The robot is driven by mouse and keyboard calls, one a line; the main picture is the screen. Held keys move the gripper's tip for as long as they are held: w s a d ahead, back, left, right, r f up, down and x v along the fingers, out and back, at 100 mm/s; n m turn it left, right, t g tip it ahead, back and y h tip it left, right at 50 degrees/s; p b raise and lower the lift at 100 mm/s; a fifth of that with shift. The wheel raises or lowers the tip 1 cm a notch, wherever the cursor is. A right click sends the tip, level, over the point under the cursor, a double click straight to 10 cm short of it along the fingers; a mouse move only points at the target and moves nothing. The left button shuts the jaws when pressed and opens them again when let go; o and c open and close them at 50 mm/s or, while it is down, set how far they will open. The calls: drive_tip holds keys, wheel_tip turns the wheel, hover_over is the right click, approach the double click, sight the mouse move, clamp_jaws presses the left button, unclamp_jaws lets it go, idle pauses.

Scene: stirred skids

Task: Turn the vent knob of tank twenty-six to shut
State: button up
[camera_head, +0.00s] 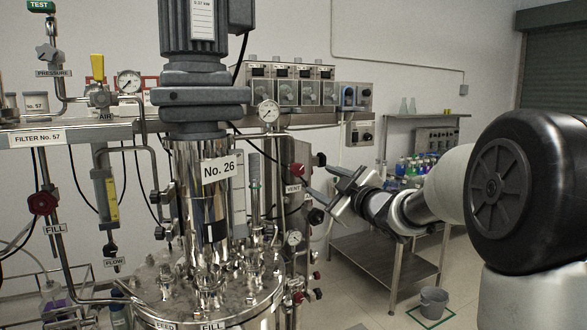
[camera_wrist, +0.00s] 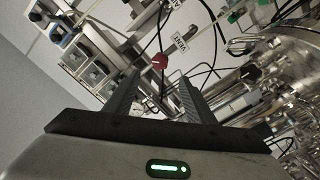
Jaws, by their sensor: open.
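The tank labelled No. 26 (camera_head: 218,168) stands upright in the middle of the head view, with a shiny steel body and a grey motor on top. A red knob (camera_head: 298,170) sits just above a VENT label (camera_head: 293,188) on its right side. In the wrist view the red vent knob (camera_wrist: 160,61) appears between and beyond my fingers, beside its VENT label (camera_wrist: 180,40). My gripper (camera_head: 313,177) is open and empty, pointing left at the knob. The wrist view shows both fingers (camera_wrist: 159,80) apart, with no visible contact with the knob.
A black knob (camera_head: 316,215) and a gauge (camera_head: 293,238) sit below the vent knob on the same side. Wall controllers (camera_head: 290,92) hang behind. A steel bench (camera_head: 350,250) and a grey bucket (camera_head: 434,302) stand to the right. Black cables pass near the fingers in the wrist view.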

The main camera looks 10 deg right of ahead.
sight(299, 171)
drive_tip(key=p+x, duration=0.2)
drive_tip(key=x, duration=1.2)
drive_tip(key=shift+w+a, duration=0.15)
drive_tip(key=shift+w, duration=0.05)
drive_tip(key=c, duration=1)
drive_tip(key=shift+c, duration=0.2)
